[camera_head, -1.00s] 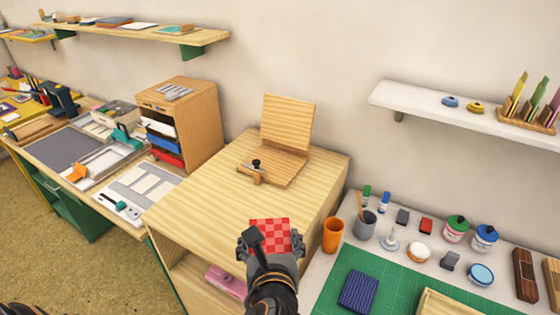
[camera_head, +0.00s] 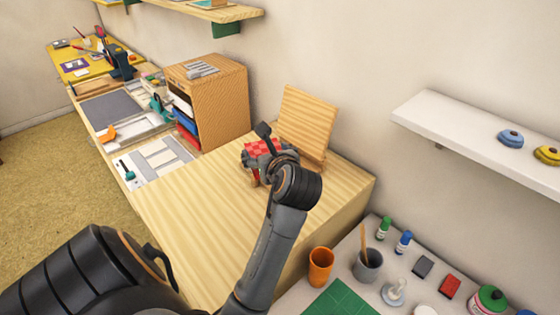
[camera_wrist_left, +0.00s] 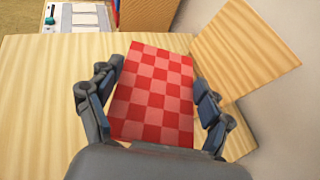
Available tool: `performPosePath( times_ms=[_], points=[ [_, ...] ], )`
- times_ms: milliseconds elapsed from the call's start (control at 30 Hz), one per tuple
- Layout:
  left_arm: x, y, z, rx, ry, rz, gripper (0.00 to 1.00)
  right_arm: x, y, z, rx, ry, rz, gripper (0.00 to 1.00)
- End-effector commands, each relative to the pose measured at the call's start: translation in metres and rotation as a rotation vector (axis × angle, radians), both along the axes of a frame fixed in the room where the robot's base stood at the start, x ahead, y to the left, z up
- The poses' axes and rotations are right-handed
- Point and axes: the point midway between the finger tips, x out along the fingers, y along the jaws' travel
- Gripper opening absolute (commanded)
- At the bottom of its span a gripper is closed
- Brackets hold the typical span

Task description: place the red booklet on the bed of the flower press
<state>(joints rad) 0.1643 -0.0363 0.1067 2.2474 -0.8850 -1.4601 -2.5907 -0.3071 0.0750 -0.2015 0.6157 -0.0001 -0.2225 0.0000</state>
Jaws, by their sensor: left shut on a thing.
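The red booklet, with a red and pink checkered cover, shows in the head view (camera_head: 262,147) and fills the middle of the left wrist view (camera_wrist_left: 152,92). My left gripper (camera_head: 266,158) is shut on it, with one finger along each side edge. The flower press (camera_head: 308,120) stands on the wooden cabinet with its lid raised; the lid also shows in the wrist view (camera_wrist_left: 248,45). The booklet is in front of the lid, over the bed area. The bed is mostly hidden by the booklet and gripper, so I cannot tell whether they touch. My right gripper is out of view.
The pale wooden cabinet top (camera_head: 190,210) is clear to the left. A drawer unit (camera_head: 215,95) stands behind left. A white shelf (camera_head: 470,145) is on the wall at right. An orange cup (camera_head: 320,266) and a grey cup (camera_head: 368,265) stand on the lower table.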

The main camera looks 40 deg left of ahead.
Motion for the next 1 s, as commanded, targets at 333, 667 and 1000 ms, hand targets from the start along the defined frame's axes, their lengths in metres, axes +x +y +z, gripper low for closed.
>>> performPosePath(
  times_ms=[333,667,1000],
  points=[
    [0.025,0.035,-0.023,0.0,0.002,0.052,0.45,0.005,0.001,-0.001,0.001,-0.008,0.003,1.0],
    [0.093,0.061,-0.068,-0.001,0.005,0.05,0.45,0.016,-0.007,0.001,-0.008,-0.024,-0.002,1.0],
    [0.12,0.072,-0.102,0.001,-0.002,0.052,0.45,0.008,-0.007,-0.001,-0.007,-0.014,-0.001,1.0]
  ],
)
